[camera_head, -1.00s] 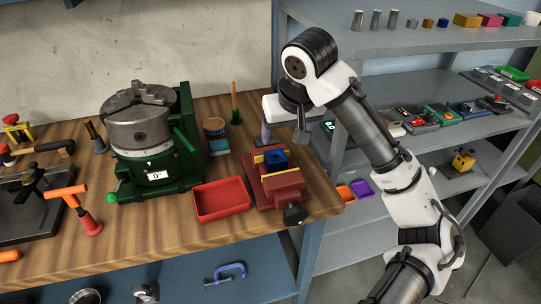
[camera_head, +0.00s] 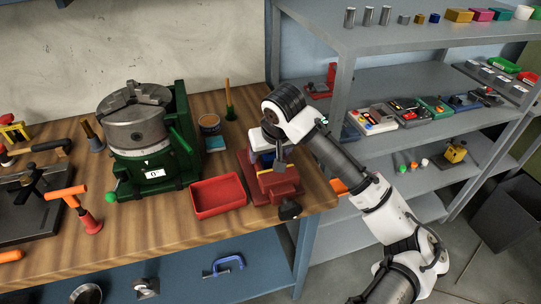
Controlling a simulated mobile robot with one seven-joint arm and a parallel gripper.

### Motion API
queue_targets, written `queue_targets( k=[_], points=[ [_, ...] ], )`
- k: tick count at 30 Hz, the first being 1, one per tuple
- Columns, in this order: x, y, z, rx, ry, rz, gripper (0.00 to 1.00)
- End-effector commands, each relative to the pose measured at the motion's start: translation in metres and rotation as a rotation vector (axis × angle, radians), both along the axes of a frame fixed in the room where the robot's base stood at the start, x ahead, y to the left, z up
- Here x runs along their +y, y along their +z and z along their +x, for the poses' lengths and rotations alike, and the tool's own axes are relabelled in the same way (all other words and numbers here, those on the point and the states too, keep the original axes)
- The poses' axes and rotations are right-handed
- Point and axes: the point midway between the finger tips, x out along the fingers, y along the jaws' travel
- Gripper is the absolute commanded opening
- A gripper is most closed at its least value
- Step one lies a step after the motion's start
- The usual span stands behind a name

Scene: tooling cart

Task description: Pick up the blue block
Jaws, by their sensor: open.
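A blue block (camera_head: 264,162) sits in the jaws of a red vise (camera_head: 283,190) near the right end of the wooden bench. Only part of the block shows, because my gripper hides much of it. My gripper (camera_head: 273,160) is open and points down over the vise, right at the block. I cannot tell whether its fingers touch the block or stand around it.
A red tray (camera_head: 219,196) lies just left of the vise. A green machine with a grey chuck (camera_head: 137,121) stands further left. A brush (camera_head: 229,100) and a tin (camera_head: 210,124) stand behind. A grey shelf unit (camera_head: 395,82) with several small items rises on the right.

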Motion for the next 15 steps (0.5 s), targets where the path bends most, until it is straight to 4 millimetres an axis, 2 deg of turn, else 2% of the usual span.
queue_targets(
  k=[4,15],
  points=[
    [0.0,-0.0001,-0.0001,0.0,0.0,0.0,0.71],
    [0.0002,0.0003,-0.0002,0.0,0.001,0.0,0.22]
  ],
)
